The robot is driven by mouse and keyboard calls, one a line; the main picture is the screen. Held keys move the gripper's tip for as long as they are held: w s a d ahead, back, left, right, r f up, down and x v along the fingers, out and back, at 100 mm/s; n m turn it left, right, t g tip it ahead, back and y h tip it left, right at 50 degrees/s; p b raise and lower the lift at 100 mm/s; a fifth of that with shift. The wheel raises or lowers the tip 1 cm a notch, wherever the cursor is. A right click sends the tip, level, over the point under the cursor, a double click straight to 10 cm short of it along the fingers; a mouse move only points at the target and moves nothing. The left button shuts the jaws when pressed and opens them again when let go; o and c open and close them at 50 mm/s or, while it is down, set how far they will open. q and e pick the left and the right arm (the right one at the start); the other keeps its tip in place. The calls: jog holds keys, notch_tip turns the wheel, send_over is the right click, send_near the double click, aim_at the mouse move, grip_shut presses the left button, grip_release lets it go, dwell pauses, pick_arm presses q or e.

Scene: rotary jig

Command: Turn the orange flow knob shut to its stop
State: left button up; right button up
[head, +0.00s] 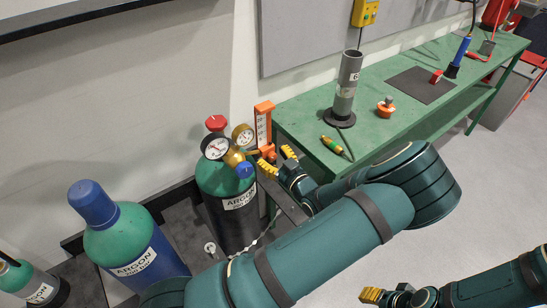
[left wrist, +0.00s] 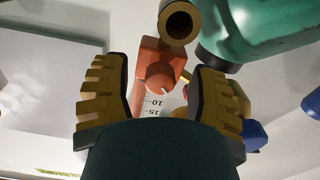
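The orange flowmeter (head: 263,124) with its white scale stands upright beside the regulator on the dark argon cylinder. Its orange flow knob (left wrist: 160,76) shows in the left wrist view, with a small pale mark on its face. My left gripper (head: 277,158) is open at the foot of the flowmeter. In the wrist view its yellow fingers (left wrist: 155,95) lie either side of the knob, with a gap on both sides. I cannot tell how deep the knob sits between them. My right gripper (head: 371,295) is at the bottom right, away from the flowmeter; its opening is unclear.
The brass regulator (head: 233,158) with two gauges, a red cap (head: 215,123) and a blue knob (head: 244,170) is close left of my left gripper. The green bench (head: 300,120) is just right. A blue-capped argon cylinder (head: 118,225) stands at left.

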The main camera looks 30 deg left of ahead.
pick_arm(q)
grip_shut()
jog(key=shift+m, duration=0.3)
jog(key=m+p, duration=0.2)
jog(key=m, duration=0.1)
jog(key=shift+r+m, duration=0.1)
jog(key=shift+m, duration=0.3)
jog(key=shift+m+p, duration=1.05)
jog(key=shift+m, duration=1.05)
jog(key=shift+s, duration=0.1)
jog(key=shift+o, duration=0.7)
grip_release()
